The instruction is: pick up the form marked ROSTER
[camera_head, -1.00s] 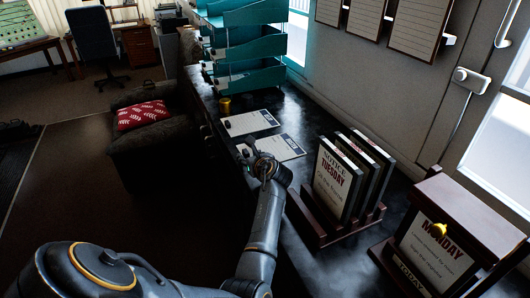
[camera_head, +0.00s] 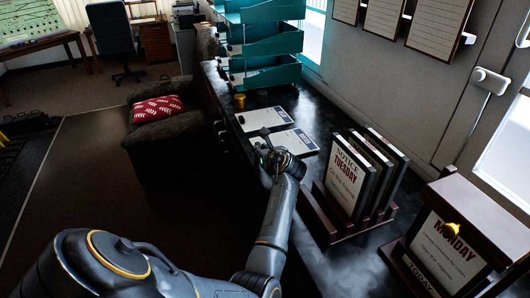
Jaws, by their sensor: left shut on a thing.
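Two pale forms lie on the black counter, a farther form (camera_head: 263,118) and a nearer form (camera_head: 292,140). Each has dark printing, too small to read, so I cannot tell from the print which is marked ROSTER. My left gripper (camera_head: 262,150) is at the left edge of the nearer form, over the counter's front edge. It is shut on the nearer form, as far as the view shows; the fingertips are small, dark and partly hidden by the wrist. The nearer form looks flat, at about counter height. My right gripper is not in view.
A rack of notice boards (camera_head: 347,178), the front one reading TUESDAY, stands right of my left arm. A MONDAY display box (camera_head: 445,240) is nearer. A small brass cup (camera_head: 239,101) and teal trays (camera_head: 268,76) stand beyond the forms. An armchair (camera_head: 165,140) is left.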

